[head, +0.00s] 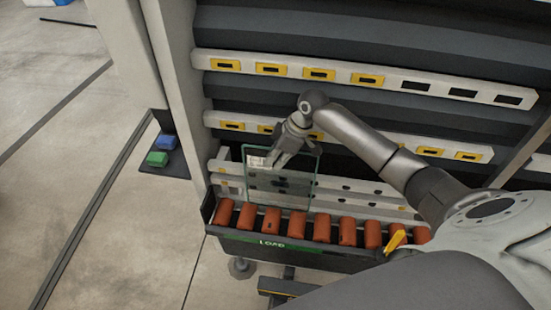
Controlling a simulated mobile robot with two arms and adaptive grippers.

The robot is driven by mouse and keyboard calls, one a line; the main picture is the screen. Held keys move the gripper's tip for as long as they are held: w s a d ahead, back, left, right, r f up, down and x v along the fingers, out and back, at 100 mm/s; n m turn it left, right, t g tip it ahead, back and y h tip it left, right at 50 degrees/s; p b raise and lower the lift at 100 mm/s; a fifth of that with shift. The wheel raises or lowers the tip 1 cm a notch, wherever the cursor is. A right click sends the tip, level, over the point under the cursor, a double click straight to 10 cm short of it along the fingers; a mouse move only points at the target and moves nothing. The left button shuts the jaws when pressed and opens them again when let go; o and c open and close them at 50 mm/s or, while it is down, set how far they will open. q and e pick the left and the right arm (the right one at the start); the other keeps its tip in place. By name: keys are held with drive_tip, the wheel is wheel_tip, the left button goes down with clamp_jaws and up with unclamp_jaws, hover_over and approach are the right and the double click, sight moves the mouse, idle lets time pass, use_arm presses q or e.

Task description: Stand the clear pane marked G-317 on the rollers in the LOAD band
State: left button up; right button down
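The clear pane (298,188) is upright in front of the washer's lower rails, with a greenish edge. A small white label (257,161) sits near its upper left; its text is too small to read. My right gripper (279,160) is at the pane's top edge and appears closed on it. Below is a row of orange-brown rollers (322,228), with a green LOAD band (278,243) on the front of their tray. The pane's lower edge is at the back of the left rollers; I cannot tell whether it touches them. My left gripper is out of view.
White rails with yellow-framed slots (319,74) cross the washer behind my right arm. A yellow piece (396,240) sits at the right rollers. A blue block (166,142) and a green block (157,159) are on a dark plate at left. Open floor lies left.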

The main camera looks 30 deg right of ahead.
drive_tip(key=shift+f, duration=0.25)
drive_tip(key=c, duration=1.6)
unclamp_jaws()
drive_tip(key=shift+o, duration=0.2)
drive_tip(key=shift+s+f, duration=0.15)
drive_tip(key=shift+f, duration=0.05)
drive_tip(key=v, duration=1.2)
drive_tip(key=shift+r, duration=0.15)
wheel_tip(320, 180, up, 10)
drive_tip(key=w+p, duration=0.1)
drive_tip(key=p, duration=1)
drive_tip(key=shift+d, duration=0.3)
